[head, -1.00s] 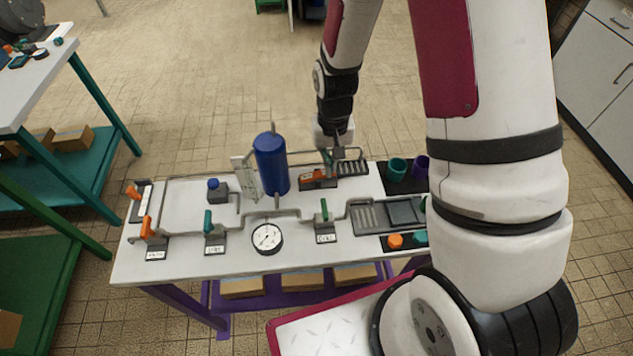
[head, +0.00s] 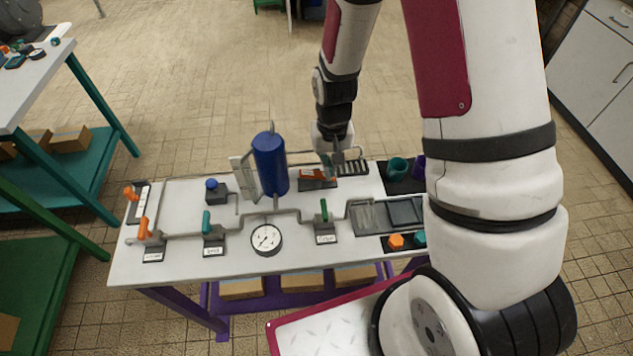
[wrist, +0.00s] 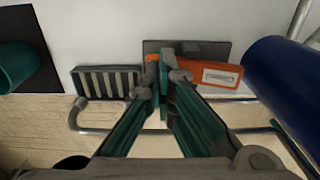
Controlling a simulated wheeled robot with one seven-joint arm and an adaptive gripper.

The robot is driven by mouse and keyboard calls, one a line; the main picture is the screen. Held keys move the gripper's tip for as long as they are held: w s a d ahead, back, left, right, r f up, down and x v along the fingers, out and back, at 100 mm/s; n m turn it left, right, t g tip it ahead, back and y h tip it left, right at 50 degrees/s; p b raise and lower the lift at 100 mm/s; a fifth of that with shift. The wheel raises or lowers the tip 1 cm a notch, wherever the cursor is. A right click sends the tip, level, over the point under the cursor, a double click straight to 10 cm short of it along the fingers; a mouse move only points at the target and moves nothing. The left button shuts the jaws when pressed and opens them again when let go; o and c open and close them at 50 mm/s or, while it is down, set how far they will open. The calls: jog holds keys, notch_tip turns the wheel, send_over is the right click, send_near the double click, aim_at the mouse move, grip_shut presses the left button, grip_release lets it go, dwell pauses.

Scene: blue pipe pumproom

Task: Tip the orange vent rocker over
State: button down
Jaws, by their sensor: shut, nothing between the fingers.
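The orange vent rocker (head: 313,174) sits on a dark base on the white table, right of the blue tank. In the wrist view the rocker (wrist: 205,74) shows on both sides of my fingertips, mostly to the right, with a pale label on its right part. My gripper (head: 334,160) is shut and empty, at the rocker's right end in the head view. In the wrist view its teal fingers (wrist: 167,62) meet in front of the rocker and hide part of it. I cannot tell whether they touch it.
The blue tank (head: 270,165) stands close left of the rocker. A grey slotted vent (wrist: 108,82) lies beside it, and a pipe (wrist: 75,115) runs along this edge. A teal cup (head: 397,169) stands to the right. The pressure gauge (head: 266,239) and green-handled valve (head: 324,212) are nearer the front.

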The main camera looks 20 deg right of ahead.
notch_tip(320, 180, up, 8)
jog(key=p, duration=0.4)
jog(key=shift+r, duration=0.2)
dwell(0.4)
jog(key=shift+r, duration=0.1)
dwell(0.4)
jog(key=s+r+n+t, duration=0.1)
jog(key=s+r, duration=0.2)
jog(key=r, duration=0.6)
jog(key=s+r+t, duration=0.1)
jog(key=s+r, duration=0.2)
jog(key=r, duration=0.7)
jog(key=s+r+t, duration=0.1)
jog(key=s+r, duration=0.4)
jog(key=s, duration=0.2)
jog(key=s+r+n+t, duration=0.1)
jog(key=s+r+t, duration=0.1)
jog(key=s+r, duration=0.3)
jog(key=s, duration=0.3)
jog(key=shift+s, duration=0.2)
